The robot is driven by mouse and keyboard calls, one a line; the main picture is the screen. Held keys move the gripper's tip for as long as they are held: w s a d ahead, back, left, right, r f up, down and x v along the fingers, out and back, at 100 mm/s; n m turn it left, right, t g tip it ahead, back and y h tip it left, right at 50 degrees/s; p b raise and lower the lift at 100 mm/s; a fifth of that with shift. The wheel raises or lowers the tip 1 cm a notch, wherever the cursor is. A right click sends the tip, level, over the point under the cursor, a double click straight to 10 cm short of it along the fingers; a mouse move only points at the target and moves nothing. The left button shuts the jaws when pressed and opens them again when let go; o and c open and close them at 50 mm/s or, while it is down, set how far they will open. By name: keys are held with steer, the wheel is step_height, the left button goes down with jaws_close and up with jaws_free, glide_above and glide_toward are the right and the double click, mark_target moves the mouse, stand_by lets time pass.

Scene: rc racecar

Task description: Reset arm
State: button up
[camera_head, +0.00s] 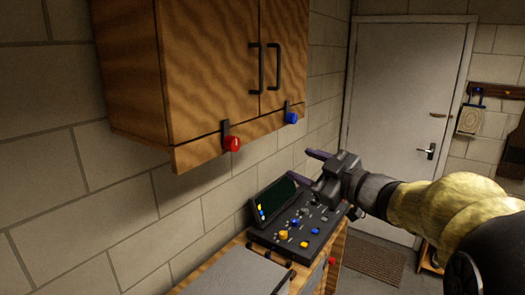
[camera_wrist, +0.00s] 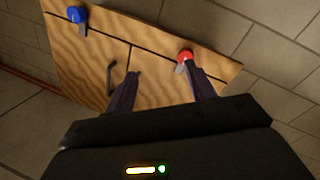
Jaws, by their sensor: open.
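My gripper (camera_head: 314,172) is open and empty. It hangs in the air above the dark control panel (camera_head: 300,232), to the right of and below the wooden wall cabinet (camera_head: 215,60). In the wrist view my gripper (camera_wrist: 160,72) shows two dark purple fingers spread apart. The cabinet (camera_wrist: 150,75) appears beyond them. One finger overlaps the red knob (camera_wrist: 185,55) in that picture, but the head view shows the gripper well apart from the red knob (camera_head: 232,143). A blue knob (camera_head: 291,118) is on the cabinet's lower edge, nearer my gripper.
The panel has a tilted screen (camera_head: 277,200) and several colored buttons, and stands on a wooden counter (camera_head: 230,262) against the block wall. A white door (camera_head: 400,110) and a floor mat (camera_head: 374,265) are behind. A wooden wall rack (camera_head: 497,92) hangs at right.

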steer(key=s+d+f+m+g+h+b, duration=0.1)
steer(key=d+f+m+h, duration=0.1)
steer(key=f+m+h, duration=0.35)
steer(key=s+d+f+m+g+h, duration=0.1)
steer(key=d+f+m+h, duration=0.1)
steer(key=f, duration=0.6)
steer(key=d+f+m+g+h+b, duration=0.1)
steer(key=d+f+m+h, duration=0.1)
steer(key=f+m+h, duration=0.35)
steer(key=s+a+f+g, duration=0.2)
steer(key=s+f+g, duration=0.2)
steer(key=s+f, duration=0.4)
steer(key=s+a+f+m+g+y, duration=0.1)
steer(key=s+f+g, duration=0.3)
steer(key=s+f, duration=0.3)
steer(key=shift+s+a+f+g+y, duration=0.3)
steer(key=shift+s+a+f, duration=0.1)
steer(key=shift+s, duration=0.85)
